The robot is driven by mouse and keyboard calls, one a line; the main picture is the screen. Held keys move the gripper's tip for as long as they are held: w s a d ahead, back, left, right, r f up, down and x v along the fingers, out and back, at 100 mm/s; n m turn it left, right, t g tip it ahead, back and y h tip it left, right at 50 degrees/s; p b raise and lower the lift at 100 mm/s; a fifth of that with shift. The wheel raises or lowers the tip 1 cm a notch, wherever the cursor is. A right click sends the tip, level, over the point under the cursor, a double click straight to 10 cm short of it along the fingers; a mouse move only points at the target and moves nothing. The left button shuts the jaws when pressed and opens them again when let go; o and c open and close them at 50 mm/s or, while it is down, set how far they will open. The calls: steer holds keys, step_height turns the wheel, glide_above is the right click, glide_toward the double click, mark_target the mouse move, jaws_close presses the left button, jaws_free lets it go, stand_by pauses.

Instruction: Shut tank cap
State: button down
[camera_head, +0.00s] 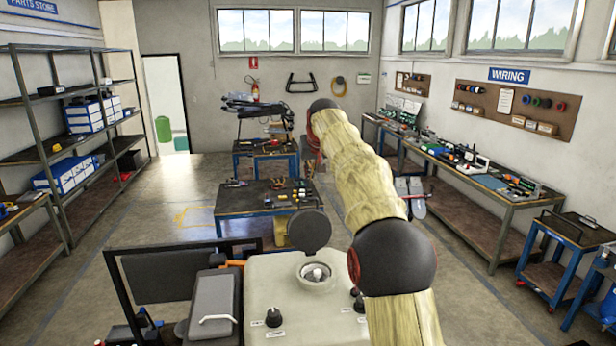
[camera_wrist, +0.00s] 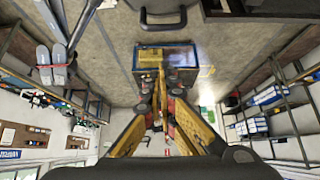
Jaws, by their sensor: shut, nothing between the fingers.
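The tank (camera_head: 260,300) is a pale cream body at the bottom middle of the head view. Its round filler opening (camera_head: 316,277) is uncovered, with a pale fitting inside. The black round tank cap (camera_head: 303,229) stands tilted up behind the opening, so it is open. My gripper (camera_wrist: 160,88) shows in the wrist view, with yellow and black fingers shut and nothing held. In the head view my arm rises past the tank's right side and reaches beyond it; the fingers are not clearly visible there. The gripper is apart from the cap.
Black knobs (camera_head: 274,317) sit on the tank top, and a grey lidded case (camera_head: 214,302) is at its left. A blue-framed work table (camera_head: 240,199) with tools stands behind. Shelves (camera_head: 70,130) line the left, a long bench (camera_head: 470,180) the right. Floor at left is open.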

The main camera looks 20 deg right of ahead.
step_height(320, 180, down, 6)
steer(key=w+p, duration=0.1)
steer(key=p, duration=0.1)
steer(key=shift+f+p, duration=0.2)
steer(key=shift+p, duration=0.15)
steer(key=shift+d, duration=0.1)
stand_by(0.3)
steer(key=shift+s+b, duration=0.1)
steer(key=shift+b, duration=0.3)
